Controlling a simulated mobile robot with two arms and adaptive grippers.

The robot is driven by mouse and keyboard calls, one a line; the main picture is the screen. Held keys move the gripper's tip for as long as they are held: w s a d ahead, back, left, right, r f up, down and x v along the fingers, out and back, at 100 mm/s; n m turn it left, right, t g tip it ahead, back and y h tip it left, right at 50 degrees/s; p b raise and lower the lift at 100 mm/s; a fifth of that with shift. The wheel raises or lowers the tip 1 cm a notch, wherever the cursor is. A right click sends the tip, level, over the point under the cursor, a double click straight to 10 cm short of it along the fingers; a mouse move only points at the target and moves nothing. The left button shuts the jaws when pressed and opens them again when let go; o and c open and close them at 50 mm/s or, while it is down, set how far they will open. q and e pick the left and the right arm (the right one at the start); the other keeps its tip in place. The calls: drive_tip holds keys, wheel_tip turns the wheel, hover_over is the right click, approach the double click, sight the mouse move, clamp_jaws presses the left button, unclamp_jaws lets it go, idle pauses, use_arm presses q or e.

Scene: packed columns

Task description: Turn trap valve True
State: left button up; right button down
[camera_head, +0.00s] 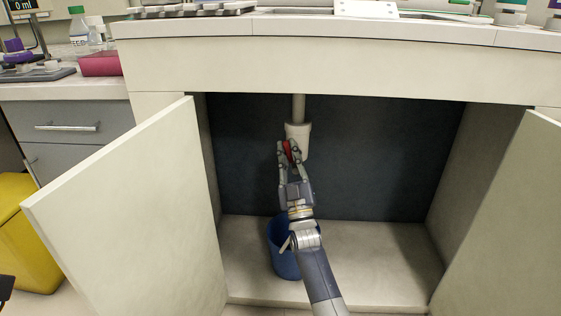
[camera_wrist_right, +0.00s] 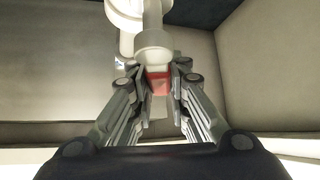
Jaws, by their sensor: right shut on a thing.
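The white drain trap (camera_head: 298,139) hangs from a pipe under the sink, inside the open cabinet. A red valve handle (camera_head: 291,152) shows at the trap's lower left. My right gripper (camera_head: 287,149) reaches up into the cabinet with its fingers on either side of the red valve handle and is shut on it. In the right wrist view the red valve (camera_wrist_right: 158,83) lies between the two fingertips (camera_wrist_right: 160,78), just below the white trap pipe (camera_wrist_right: 154,45). The fingers cover part of the valve. My left gripper is not in view.
A blue bin (camera_head: 281,262) stands on the cabinet floor, partly behind my right arm. The cabinet doors are open at left (camera_head: 130,215) and right (camera_head: 520,220). The right of the cabinet floor is clear. The counter (camera_head: 330,32) overhangs above.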

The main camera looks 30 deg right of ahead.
drive_tip(key=shift+s+d+r+m+g+h+b, duration=0.1)
drive_tip(key=shift+s+d+m+g+h+b, duration=0.3)
drive_tip(key=shift+m+h, duration=1)
drive_tip(key=shift+w+d+f+m+g+h+p, duration=0.15)
drive_tip(key=shift+m+g+h, duration=0.45)
drive_tip(key=shift+m+h, duration=0.8)
drive_tip(key=shift+s+d+r+m+g+h+b, duration=0.15)
drive_tip(key=shift+s+d+m+g+h, duration=0.25)
drive_tip(key=shift+m+h, duration=0.95)
drive_tip(key=shift+w+m, duration=0.1)
drive_tip(key=shift+m, duration=0.35)
drive_tip(key=c, duration=1.5)
unclamp_jaws()
drive_tip(key=shift+a, duration=0.1)
drive_tip(key=v, duration=1.2)
drive_tip(key=shift+a+r, duration=0.1)
drive_tip(key=shift+r, duration=0.1)
drive_tip(key=shift+f, duration=0.1)
